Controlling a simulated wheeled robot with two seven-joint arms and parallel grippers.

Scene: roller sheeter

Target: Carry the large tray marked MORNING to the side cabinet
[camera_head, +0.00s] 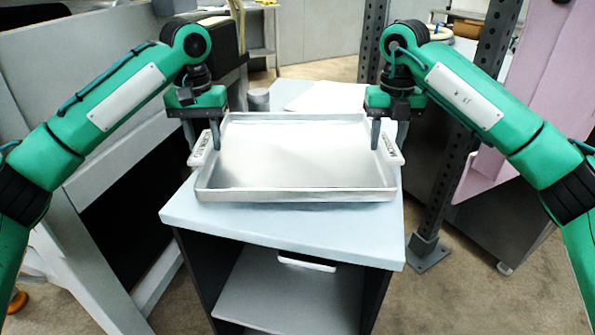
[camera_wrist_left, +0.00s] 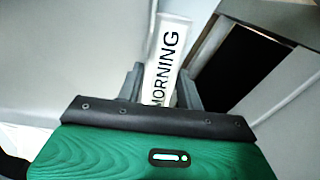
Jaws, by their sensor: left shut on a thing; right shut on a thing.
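The large metal tray (camera_head: 295,196) is shallow, empty and level, over the pale top of a cabinet (camera_head: 285,222). I cannot tell whether it touches that top. My left gripper (camera_head: 203,146) is shut on the tray's left handle (camera_head: 200,148). The left wrist view shows that white handle with the word MORNING (camera_wrist_left: 168,50) between my left fingers (camera_wrist_left: 160,95). My right gripper (camera_head: 389,142) is shut on the tray's right handle (camera_head: 391,150), which bears small dark lettering.
The cabinet has an open shelf (camera_head: 285,285) below its top. Pale sheets (camera_head: 325,98) and a grey cylinder (camera_head: 258,99) are behind the tray. A dark perforated post (camera_head: 455,150) stands at right, near a pink panel (camera_head: 520,110). Grey panels (camera_head: 60,80) are at left.

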